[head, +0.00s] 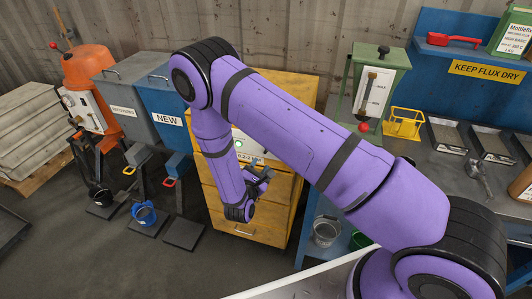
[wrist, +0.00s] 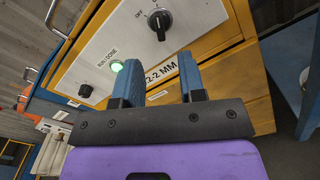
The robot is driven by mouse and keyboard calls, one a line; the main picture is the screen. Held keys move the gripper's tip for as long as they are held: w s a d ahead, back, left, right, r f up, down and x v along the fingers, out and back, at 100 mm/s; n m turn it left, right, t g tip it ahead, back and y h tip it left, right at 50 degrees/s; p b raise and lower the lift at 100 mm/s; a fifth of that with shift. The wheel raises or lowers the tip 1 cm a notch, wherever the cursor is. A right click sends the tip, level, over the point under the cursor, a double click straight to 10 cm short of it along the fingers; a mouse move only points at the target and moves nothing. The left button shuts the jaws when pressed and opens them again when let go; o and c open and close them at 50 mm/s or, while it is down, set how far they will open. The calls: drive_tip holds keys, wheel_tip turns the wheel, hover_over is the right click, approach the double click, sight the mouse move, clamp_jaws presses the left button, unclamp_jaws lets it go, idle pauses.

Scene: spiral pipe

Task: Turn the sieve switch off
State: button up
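The sieve is a yellow wooden cabinet (head: 235,230) with drawers and a pale control panel (wrist: 205,15), partly hidden by my arm in the head view. In the wrist view a black rotary knob (wrist: 159,20) sits on the panel, with an "OFF" label beside it; its exact setting is hard to tell. A lit green lamp (wrist: 116,66) marked "RUN/DONE" and another dark knob (wrist: 86,90) are lower left on the panel. My gripper (wrist: 160,60) is open and empty, its two blue fingers apart in front of the panel. In the head view my gripper (head: 262,178) is in front of the cabinet.
Grey and blue bins (head: 165,110) and an orange machine (head: 88,70) stand left of the cabinet. A workbench (head: 440,160) with a green device (head: 380,85) and trays is at right. A metal bucket (head: 326,232) stands below the bench. Floor in front of the cabinet is clear.

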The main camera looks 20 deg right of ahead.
drive_tip(key=x, duration=0.8)
drive_tip(key=shift+c, duration=0.4)
drive_tip(key=c, duration=0.5)
drive_tip(key=shift+n, duration=0.3)
drive_tip(key=n, duration=1.1)
drive_tip(key=shift+n, duration=0.3)
